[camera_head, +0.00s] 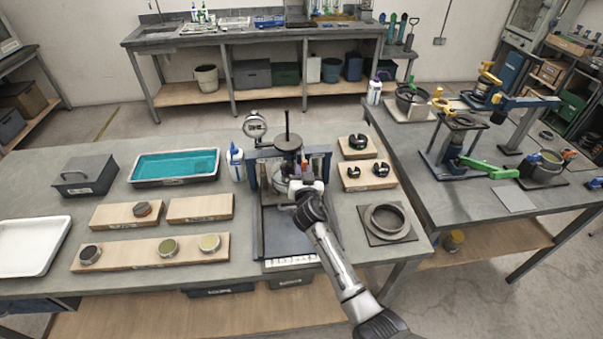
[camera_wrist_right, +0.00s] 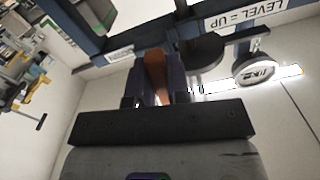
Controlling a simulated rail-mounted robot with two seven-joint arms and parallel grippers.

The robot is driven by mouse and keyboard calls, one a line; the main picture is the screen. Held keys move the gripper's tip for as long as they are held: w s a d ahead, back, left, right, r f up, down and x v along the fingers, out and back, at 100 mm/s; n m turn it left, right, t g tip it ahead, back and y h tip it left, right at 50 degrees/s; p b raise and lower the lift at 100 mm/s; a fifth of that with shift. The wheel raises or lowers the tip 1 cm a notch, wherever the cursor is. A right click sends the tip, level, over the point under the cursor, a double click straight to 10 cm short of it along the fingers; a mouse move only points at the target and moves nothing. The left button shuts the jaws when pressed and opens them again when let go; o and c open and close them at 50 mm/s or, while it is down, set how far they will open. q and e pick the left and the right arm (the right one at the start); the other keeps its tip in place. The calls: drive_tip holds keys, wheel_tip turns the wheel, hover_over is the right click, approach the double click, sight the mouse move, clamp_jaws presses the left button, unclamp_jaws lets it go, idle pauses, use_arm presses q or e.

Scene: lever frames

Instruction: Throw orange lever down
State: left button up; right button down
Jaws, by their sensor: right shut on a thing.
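The orange lever (camera_wrist_right: 155,72) shows in the right wrist view, between the two dark fingers of my right gripper (camera_wrist_right: 158,82). The gripper is shut on it. In the head view my right gripper (camera_head: 304,183) is at the front of the blue-posted frame (camera_head: 322,168) on the near table, and it mostly hides the lever there. The lever's exact tilt cannot be told. My left gripper is in neither view.
A dial gauge (camera_head: 255,126) and a white bottle (camera_head: 236,163) stand left of the frame. Wooden blocks with black rings (camera_head: 367,176) and a metal ring on a plate (camera_head: 387,222) are to its right. A teal tray (camera_head: 175,165) lies further left.

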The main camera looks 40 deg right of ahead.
drive_tip(key=shift+s+d+n, duration=0.2)
drive_tip(key=shift+d+n, duration=0.05)
drive_tip(key=shift+n, duration=0.95)
drive_tip(key=c, duration=1.1)
unclamp_jaws()
drive_tip(key=shift+p+v, duration=0.35)
drive_tip(key=shift+v, duration=6.55)
